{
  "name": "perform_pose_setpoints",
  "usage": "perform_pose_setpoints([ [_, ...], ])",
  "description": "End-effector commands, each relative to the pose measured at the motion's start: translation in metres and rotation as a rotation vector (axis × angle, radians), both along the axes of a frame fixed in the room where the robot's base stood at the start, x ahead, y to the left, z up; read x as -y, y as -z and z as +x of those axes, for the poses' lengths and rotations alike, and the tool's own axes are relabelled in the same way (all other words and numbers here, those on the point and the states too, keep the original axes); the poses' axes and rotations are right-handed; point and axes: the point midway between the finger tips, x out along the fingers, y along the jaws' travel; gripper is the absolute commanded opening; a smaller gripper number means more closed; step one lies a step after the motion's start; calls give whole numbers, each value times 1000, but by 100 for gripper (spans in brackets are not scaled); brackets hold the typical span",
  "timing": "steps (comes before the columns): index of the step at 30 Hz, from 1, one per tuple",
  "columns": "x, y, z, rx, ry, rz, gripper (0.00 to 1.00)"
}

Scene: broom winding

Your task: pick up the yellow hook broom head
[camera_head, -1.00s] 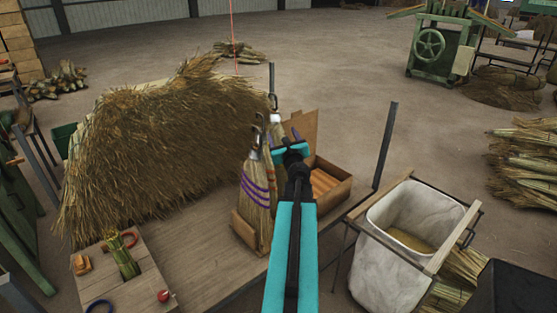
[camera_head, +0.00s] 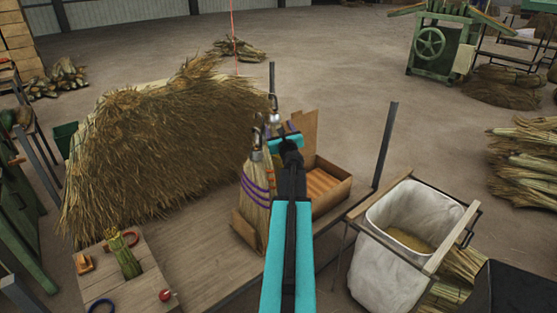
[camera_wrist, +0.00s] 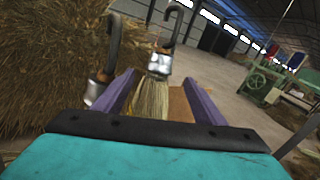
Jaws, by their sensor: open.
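Two hook-topped broom heads stand in a wooden holder on the bench. The nearer broom head (camera_head: 256,190) has straw bristles with purple bands and a metal hook. The farther one's grey hook shows behind it, its body mostly hidden by my gripper (camera_head: 283,130). In the wrist view my gripper (camera_wrist: 160,82) is open, its purple fingers on either side of the farther broom head (camera_wrist: 153,98), whose silver cap and hook rise beyond the fingertips. Contact cannot be told. The nearer head's hook (camera_wrist: 107,65) stands just left of the left finger. I cannot tell which head is yellow.
An open wooden box (camera_head: 325,188) sits right of the brooms, with a dark upright post (camera_head: 385,145) beyond. A white-lined bin (camera_head: 385,275) stands at the right. A small table (camera_head: 150,285) is front left.

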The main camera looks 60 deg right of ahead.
Motion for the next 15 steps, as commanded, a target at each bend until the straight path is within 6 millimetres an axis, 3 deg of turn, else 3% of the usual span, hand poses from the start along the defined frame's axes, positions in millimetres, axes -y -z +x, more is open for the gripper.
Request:
perform_pose_setpoints([
  [15,5,-1,5,0,0,0,64],
])
